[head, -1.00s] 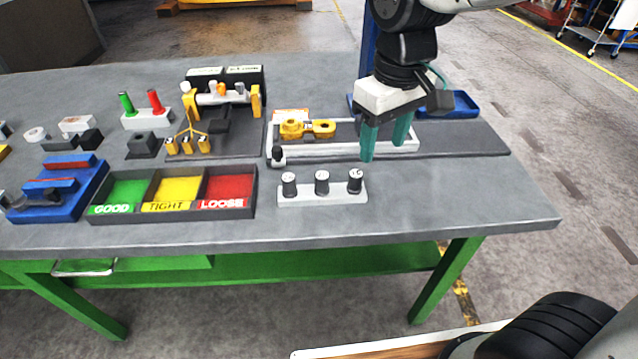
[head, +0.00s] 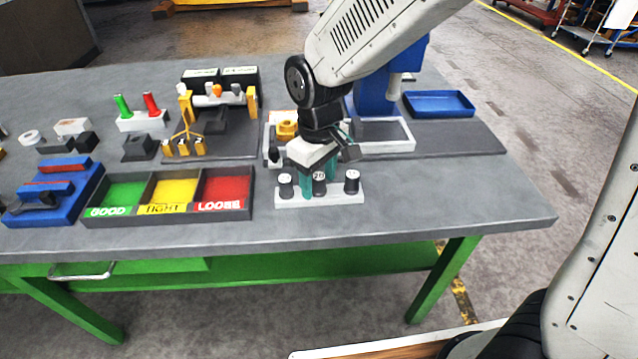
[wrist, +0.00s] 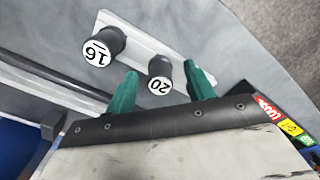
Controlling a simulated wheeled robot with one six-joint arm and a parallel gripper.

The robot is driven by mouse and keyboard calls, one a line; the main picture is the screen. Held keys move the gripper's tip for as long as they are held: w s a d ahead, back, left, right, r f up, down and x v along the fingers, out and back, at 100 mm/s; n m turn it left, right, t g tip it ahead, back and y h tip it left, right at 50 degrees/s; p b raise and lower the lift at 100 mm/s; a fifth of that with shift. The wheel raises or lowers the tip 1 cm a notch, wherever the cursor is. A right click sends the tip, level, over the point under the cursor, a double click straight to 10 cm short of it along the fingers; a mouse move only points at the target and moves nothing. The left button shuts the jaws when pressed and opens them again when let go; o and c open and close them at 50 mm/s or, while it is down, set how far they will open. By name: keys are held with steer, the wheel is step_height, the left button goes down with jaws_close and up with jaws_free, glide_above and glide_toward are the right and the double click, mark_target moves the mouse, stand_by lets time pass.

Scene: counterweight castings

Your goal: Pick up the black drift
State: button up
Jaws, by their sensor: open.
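Three black drifts with white numbered tops stand upright in a white block (head: 338,198) near the table's front edge. The middle drift (head: 319,187), marked 20, also shows in the wrist view (wrist: 159,70). The left drift (head: 285,188) and the right drift (head: 352,184) stand on either side; one marked 16 (wrist: 108,42) shows in the wrist view. My gripper (head: 319,188) is open and low over the block, its teal fingers on either side of the middle drift. In the wrist view the fingers (wrist: 160,72) appear apart from it.
A sorting tray (head: 170,214) with green, yellow and red compartments is left of the block. A white-framed fixture (head: 400,146) with a yellow part (head: 287,128) lies just behind my gripper. A blue tray (head: 438,103) is at the back right. The table's front right is clear.

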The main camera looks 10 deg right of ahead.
steer(key=shift+f, duration=0.15)
steer(key=c, duration=1.1)
steer(key=shift+o, duration=0.2)
